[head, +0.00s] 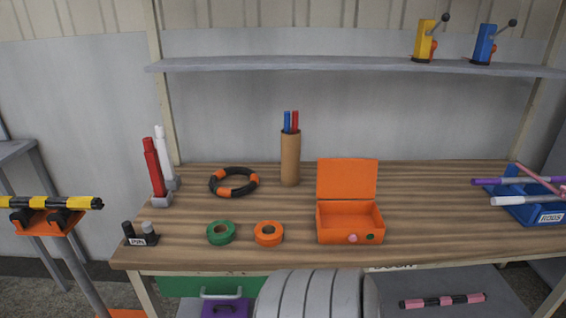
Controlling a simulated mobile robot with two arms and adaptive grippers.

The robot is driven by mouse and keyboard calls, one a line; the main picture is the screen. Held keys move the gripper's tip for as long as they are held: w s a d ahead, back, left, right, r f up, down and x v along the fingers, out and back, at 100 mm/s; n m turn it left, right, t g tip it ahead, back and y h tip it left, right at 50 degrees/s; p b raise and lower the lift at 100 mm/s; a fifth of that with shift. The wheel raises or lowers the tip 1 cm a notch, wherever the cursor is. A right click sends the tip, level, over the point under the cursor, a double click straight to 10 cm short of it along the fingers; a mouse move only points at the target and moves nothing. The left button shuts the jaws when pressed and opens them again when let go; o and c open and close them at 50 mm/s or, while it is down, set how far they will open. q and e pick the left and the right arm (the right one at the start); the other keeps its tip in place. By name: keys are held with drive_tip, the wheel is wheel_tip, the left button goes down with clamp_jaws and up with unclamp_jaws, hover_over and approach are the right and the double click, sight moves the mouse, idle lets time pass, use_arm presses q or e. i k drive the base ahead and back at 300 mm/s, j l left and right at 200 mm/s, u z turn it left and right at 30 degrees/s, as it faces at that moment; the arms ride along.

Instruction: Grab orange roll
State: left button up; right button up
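The orange roll (268,233) is a ring of tape lying flat near the front edge of the wooden workbench (450,225). A green roll (221,233) of similar shape lies just left of it, a small gap apart. An open orange box (349,220) with its lid raised stands to its right. Neither of my grippers shows in the head view.
Behind the rolls are a black-and-orange ring (234,182) and a brown cylinder (290,158) holding red and blue sticks. Red (154,168) and white (164,155) tubes stand at left, a blue rack (530,208) at right. A grey shelf (350,64) crosses above.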

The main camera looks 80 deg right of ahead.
sight(274, 239)
drive_tip(key=z, duration=2.1)
